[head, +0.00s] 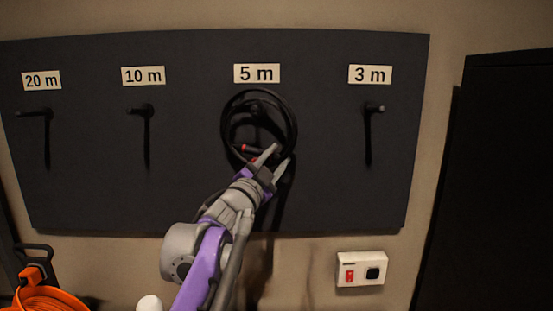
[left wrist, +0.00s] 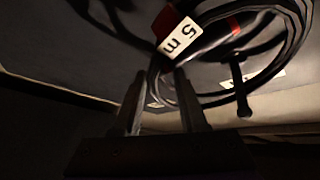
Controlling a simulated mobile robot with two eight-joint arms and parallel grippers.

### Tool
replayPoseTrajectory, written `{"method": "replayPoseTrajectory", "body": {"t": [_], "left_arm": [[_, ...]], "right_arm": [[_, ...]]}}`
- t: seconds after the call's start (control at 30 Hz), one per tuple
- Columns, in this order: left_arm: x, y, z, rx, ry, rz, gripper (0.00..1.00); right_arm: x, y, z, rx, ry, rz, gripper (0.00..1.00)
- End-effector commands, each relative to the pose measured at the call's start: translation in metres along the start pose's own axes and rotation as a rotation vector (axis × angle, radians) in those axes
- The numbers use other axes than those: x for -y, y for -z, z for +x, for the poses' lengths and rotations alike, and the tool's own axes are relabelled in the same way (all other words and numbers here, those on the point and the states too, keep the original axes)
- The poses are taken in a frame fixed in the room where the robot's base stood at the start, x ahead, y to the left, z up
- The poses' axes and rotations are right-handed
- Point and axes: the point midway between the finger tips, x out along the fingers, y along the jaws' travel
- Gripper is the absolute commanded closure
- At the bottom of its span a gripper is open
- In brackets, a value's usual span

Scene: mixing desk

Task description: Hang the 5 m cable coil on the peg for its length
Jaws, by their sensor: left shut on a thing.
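The black cable coil (head: 292,122) is upright in front of the dark board, under the 5 m label (head: 257,73). The 5 m peg (head: 255,108) shows inside its ring in the head view. I cannot tell whether the coil rests on the peg. My left gripper (head: 277,156) is shut on the coil's lower right rim. In the left wrist view the coil (left wrist: 290,55) carries a white 5 m tag (left wrist: 180,36) and red bands, with a peg (left wrist: 238,80) beyond the fingers. My right gripper is not in view.
Empty pegs stand under the 20 m (head: 42,112), 10 m (head: 143,109) and 3 m (head: 374,107) labels. An orange cable (head: 45,298) lies at the lower left. A wall socket with a red switch (head: 360,269) is below the board. A dark cabinet (head: 495,190) stands at right.

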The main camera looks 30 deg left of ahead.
Motion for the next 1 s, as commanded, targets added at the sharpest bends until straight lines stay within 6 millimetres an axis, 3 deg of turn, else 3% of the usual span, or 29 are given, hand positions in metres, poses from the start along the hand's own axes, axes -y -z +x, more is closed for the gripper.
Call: {"method": "replayPoseTrajectory", "body": {"t": [0.1,0.13,0.33,0.67,0.77,1.0], "left_arm": [[0.0,0.0,0.0,0.0,0.0,-0.002,1.0],[0.0,0.0,0.0,0.0,0.0,-0.002,0.57],[0.0,0.0,0.0,0.0,0.0,-0.001,0.23],[0.0,-0.001,-0.003,0.002,0.0,-0.001,0.23],[0.0,-0.002,-0.014,0.002,0.001,0.0,0.23],[-0.001,-0.002,-0.063,0.003,0.0,0.002,0.23]], "right_arm": [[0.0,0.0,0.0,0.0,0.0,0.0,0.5],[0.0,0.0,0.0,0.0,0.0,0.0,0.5],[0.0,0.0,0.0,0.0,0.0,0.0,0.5],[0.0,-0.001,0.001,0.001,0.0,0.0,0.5],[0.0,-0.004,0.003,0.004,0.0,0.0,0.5],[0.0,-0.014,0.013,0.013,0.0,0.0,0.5]]}}
